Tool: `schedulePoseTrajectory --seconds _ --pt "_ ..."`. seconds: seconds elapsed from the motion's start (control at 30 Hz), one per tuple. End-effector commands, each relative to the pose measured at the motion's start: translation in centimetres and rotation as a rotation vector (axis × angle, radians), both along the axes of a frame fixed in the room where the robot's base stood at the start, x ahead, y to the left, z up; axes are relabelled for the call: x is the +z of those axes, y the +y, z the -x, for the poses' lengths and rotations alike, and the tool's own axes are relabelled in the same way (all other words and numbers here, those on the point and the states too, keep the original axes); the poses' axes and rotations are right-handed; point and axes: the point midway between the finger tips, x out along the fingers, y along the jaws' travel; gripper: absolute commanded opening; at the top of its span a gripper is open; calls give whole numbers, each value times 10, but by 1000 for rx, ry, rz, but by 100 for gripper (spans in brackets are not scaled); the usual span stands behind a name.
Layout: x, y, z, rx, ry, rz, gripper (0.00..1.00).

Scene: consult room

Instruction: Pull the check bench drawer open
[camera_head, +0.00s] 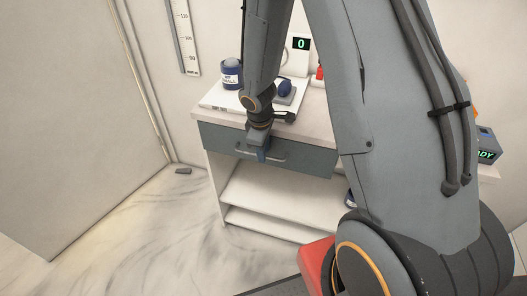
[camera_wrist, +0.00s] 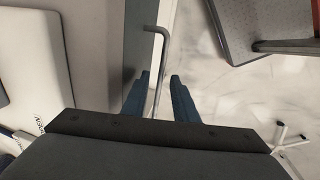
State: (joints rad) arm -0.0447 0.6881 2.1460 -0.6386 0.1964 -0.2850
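The check bench (camera_head: 312,118) has a pale top, open shelves and a dark blue-grey drawer (camera_head: 305,158) below the top. The drawer looks shut, with its front close under the top's edge. A metal bar handle (camera_head: 276,158) runs across its front. My gripper (camera_head: 260,153) reaches down to the handle near its middle. In the wrist view, the handle (camera_wrist: 160,50) passes between the two blue fingers of my gripper (camera_wrist: 160,95). The fingers stand apart, with a gap on each side of the bar. The drawer front (camera_wrist: 138,45) is beside the left finger.
On the bench top stand a blue-and-white jar (camera_head: 231,75), a white tray-like pad (camera_head: 215,98) and a small display reading 0 (camera_head: 301,44). A dark device (camera_head: 488,150) sits at right.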

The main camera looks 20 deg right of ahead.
Motion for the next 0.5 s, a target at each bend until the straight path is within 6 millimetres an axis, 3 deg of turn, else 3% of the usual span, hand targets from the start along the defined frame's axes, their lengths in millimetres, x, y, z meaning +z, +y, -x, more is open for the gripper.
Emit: schedulePoseTrajectory --seconds 0.3,0.43,0.5 --pt "-2 0 0 -1 -1 -1 25" --pt "-2 0 0 -1 -1 -1 3" --pt "-2 0 0 -1 -1 -1 0"
